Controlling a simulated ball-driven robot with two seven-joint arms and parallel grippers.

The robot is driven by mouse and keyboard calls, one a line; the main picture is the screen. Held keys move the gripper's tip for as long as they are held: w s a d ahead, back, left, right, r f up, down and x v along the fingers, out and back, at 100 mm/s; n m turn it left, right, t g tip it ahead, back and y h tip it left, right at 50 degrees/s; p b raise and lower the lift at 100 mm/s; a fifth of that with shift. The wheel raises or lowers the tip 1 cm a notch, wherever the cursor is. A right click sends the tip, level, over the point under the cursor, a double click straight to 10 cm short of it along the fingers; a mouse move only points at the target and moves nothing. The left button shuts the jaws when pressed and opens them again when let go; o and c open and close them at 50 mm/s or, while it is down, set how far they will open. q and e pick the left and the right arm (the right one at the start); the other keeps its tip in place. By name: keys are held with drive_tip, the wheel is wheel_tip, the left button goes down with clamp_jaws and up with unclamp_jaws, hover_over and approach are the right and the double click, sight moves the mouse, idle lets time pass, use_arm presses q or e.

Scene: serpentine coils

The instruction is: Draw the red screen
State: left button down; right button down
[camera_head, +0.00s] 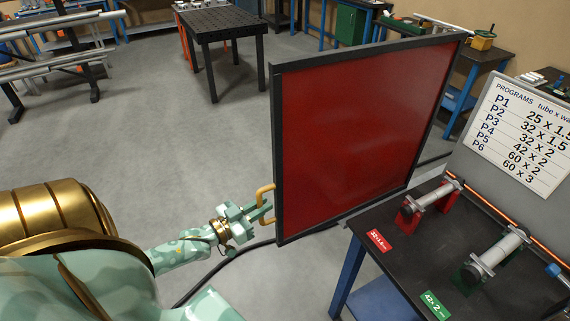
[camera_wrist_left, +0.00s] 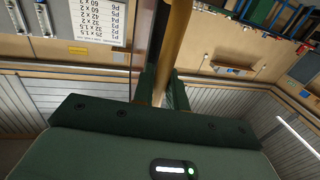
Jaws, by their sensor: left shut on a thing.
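The red screen (camera_head: 360,125) is a dark-framed upright panel in the middle of the head view. A yellow handle (camera_head: 265,199) sticks out from its left frame edge, low down. My left gripper (camera_head: 264,208) comes in from the left and is shut on the handle. In the left wrist view the handle (camera_wrist_left: 172,50) runs as a yellow bar between the two dark fingers (camera_wrist_left: 160,92). My right gripper is in neither view.
A dark bench (camera_head: 403,257) with tube holders and tags stands right of the screen. A white programs board (camera_head: 520,130) leans behind it. A black perforated table (camera_head: 222,25) stands at the back. Grey floor (camera_head: 170,130) is open left of the screen; a dark cable (camera_head: 215,268) crosses it.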

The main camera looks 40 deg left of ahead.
use_arm(q)
drive_tip(key=s+a+p, duration=0.1)
drive_tip(key=s+a, duration=0.1)
drive_tip(key=s, duration=0.3)
drive_tip(key=shift+s+a, duration=0.2)
drive_tip(key=shift+s, duration=0.2)
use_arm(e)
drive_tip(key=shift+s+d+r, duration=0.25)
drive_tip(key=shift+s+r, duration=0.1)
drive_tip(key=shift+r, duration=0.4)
use_arm(q)
drive_tip(key=c, duration=1.5)
unclamp_jaws()
drive_tip(key=shift+s, duration=0.1)
